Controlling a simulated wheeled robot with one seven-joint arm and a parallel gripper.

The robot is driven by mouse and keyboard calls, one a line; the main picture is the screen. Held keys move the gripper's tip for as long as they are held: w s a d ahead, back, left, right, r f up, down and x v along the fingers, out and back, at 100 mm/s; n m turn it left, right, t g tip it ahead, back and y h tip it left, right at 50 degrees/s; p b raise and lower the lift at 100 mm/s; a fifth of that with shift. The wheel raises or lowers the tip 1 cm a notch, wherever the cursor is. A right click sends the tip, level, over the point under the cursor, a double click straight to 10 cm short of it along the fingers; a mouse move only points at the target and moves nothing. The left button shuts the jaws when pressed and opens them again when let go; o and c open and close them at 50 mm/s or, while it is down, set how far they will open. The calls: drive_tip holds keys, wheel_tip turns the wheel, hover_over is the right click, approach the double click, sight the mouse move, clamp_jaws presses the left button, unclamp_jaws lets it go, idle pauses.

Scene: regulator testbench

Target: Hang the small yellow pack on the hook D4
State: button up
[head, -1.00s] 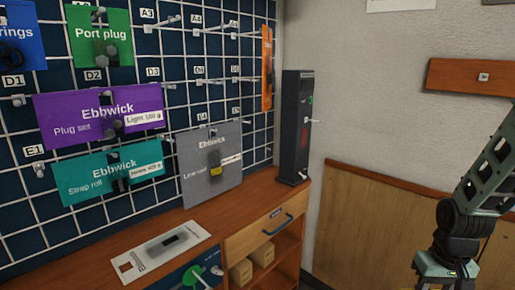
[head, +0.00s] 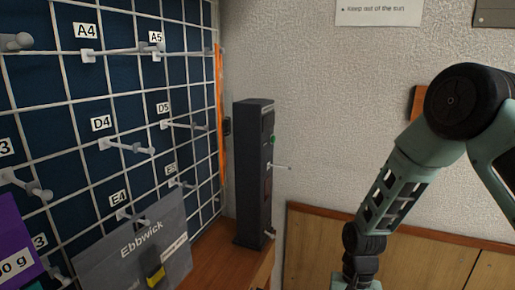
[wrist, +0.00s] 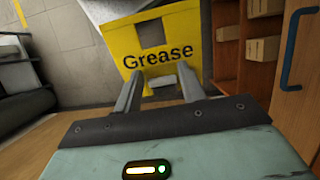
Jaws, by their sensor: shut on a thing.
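The yellow pack (wrist: 160,50), marked "Grease", shows in the wrist view, where my gripper (wrist: 160,84) is shut on its near edge. In the head view only my arm and the top of the wrist show at the lower right; the jaws and the pack are out of frame there.
Empty hook D5 (head: 185,125) is to the right of D4. A grey Ebbwick pack (head: 135,250) hangs below, near E4. A dark upright box (head: 254,175) with a protruding rod stands on the wooden bench (head: 215,260).

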drive_tip(key=s+a+r+m+y+p, duration=0.4)
drive_tip(key=a+r+m+y+p, duration=0.15)
drive_tip(key=a+r, duration=0.35)
drive_tip(key=s+a+r+m+y+p, duration=0.3)
drive_tip(key=a+r+m+y+p, duration=0.25)
drive_tip(key=a, duration=0.55)
drive_tip(key=w+a+r+m+t+y+p, duration=0.1)
drive_tip(key=a+r+m+t+p, duration=0.3)
drive_tip(key=r, duration=0.8)
drive_tip(key=a+r+m+t+y+p, duration=0.1)
drive_tip(key=a+r+m+t+p, duration=0.3)
drive_tip(key=r, duration=0.9)
drive_tip(key=w+a+f+t+b, duration=0.1)
drive_tip(key=w+a, duration=0.2)
drive_tip(key=a, duration=0.4)
drive_tip(key=shift+w+a+f, duration=0.3)
drive_tip(key=shift+w+a, duration=0.05)
drive_tip(key=shift+w, duration=0.05)
